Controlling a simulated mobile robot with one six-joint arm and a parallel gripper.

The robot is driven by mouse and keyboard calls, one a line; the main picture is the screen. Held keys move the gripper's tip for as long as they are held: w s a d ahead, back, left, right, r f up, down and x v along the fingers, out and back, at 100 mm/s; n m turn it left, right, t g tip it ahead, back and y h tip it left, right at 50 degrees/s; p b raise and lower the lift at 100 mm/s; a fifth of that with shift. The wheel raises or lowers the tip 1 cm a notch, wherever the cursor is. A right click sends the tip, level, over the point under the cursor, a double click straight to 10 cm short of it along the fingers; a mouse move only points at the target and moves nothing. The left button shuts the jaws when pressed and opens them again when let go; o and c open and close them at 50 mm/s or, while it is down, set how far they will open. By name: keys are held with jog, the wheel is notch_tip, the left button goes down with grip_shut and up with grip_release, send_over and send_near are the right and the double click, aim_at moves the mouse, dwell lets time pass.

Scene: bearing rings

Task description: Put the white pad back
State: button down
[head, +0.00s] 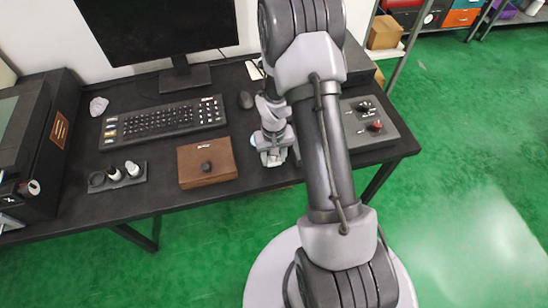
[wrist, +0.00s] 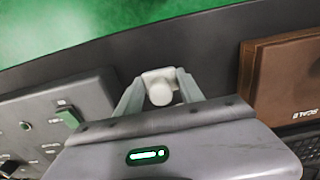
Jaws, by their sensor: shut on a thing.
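My gripper (head: 272,157) is over the dark desk, just right of the brown box in the head view. In the wrist view, the gripper (wrist: 160,92) is shut on a small white piece with a rounded end, which I take to be the white pad (wrist: 161,86). Its lower part is hidden behind the gripper body. In the head view I cannot make the held piece out clearly from the pale gripper. A dark holder (head: 120,181) lies at the desk's front left, bearing a black round piece and two small white pieces with dark parts.
A brown box (head: 206,164) with a dark knob stands between holder and gripper. A keyboard (head: 162,122), a mouse (head: 245,100) and a monitor (head: 160,30) are behind. A grey control panel (head: 368,122) is to the right. Bare desk shows between holder and box.

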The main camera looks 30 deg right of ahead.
jog(key=c, duration=0.7)
grip_release()
jog(key=shift+f, duration=0.1)
jog(key=shift+c, duration=0.2)
jog(key=s+a+r+t+p, duration=0.1)
jog(key=a+r+p, duration=0.2)
jog(key=r, duration=1.1)
jog(key=s+a+r+t+p, duration=0.1)
jog(key=a+r+p, duration=0.15)
jog(key=r, duration=1.15)
jog(key=s+a+r+t+y, duration=0.1)
jog(key=s+a+r+t, duration=0.1)
jog(key=s+a+r, duration=0.3)
jog(key=s+a+r+m+t+y, duration=0.1)
jog(key=s+a+r, duration=0.4)
jog(key=s, duration=0.5)
notch_tip(320, 180, up, 2)
jog(key=shift+a+r+t, duration=0.2)
jog(key=shift+a+t, duration=0.15)
jog(key=shift+t, duration=0.05)
